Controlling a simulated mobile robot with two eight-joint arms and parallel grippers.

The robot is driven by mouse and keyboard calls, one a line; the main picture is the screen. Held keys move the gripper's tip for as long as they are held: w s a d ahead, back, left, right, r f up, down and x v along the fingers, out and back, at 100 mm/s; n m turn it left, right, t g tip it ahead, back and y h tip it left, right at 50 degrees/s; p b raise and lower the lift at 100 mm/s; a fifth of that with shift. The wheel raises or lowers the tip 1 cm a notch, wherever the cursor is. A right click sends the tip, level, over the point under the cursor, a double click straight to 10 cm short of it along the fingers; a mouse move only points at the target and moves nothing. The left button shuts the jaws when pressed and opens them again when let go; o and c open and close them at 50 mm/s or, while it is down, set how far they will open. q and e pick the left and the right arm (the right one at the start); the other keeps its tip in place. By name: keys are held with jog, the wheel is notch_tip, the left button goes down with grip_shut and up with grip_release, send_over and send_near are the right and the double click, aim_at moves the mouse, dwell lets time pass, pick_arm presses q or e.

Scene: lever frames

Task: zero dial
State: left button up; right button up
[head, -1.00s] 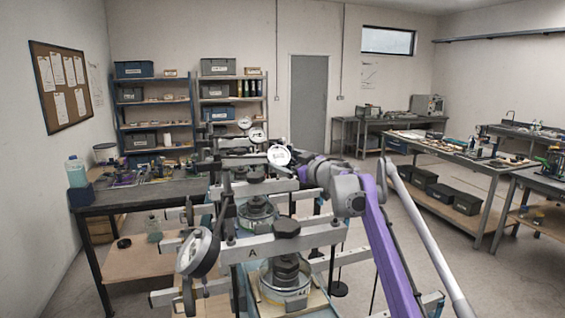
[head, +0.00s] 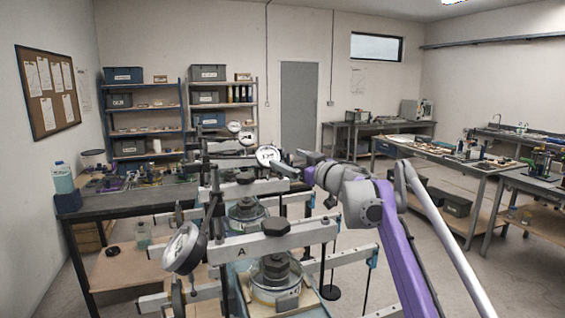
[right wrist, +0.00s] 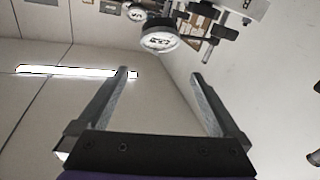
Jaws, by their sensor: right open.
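Several round white-faced dials sit on the row of lever frames. The nearest dial (head: 184,248) is large and tilted at the left end of the frame marked A (head: 241,251). A second dial (head: 268,155) stands farther back, facing me. Two smaller dials (head: 246,138) (head: 234,126) show behind it. My right gripper (head: 298,161) is just right of the second dial; its fingertips are small and hard to make out there. In the right wrist view my right gripper (right wrist: 158,76) is open and empty, with a dial (right wrist: 160,40) beyond the fingertips. My left gripper is not in view.
Metal beams and weights (head: 276,268) of the lever frames crowd the space beneath my right arm. A dark workbench (head: 130,198) with small items stands at the left. Another bench (head: 440,160) stands at the right. Open floor lies between the frames and the right bench.

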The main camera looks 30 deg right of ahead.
jog(key=w+a+r+m+t+h, duration=0.2)
jog(key=a+r+m+t, duration=0.15)
jog(key=r+m, duration=0.5)
jog(key=n+g+h+b, duration=0.3)
jog(key=n+g+h, duration=0.65)
jog(key=n, duration=1.95)
send_near(269, 155)
jog(key=shift+t+h, duration=0.55)
jog(key=shift+t, duration=0.15)
jog(key=p+x, duration=0.1)
jog(key=x, duration=0.2)
jog(key=f+p+x, duration=0.1)
jog(key=x, duration=0.2)
jog(key=p+x, duration=0.1)
jog(key=x, duration=0.1)
jog(key=shift+w+d+f, duration=0.15)
jog(key=shift+w+d, duration=0.05)
jog(key=shift+w, duration=0.2)
jog(key=shift+p+x, duration=0.35)
jog(key=shift+x, duration=0.45)
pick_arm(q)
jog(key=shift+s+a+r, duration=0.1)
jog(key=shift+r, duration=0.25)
pick_arm(e)
jog(key=shift+f, duration=0.15)
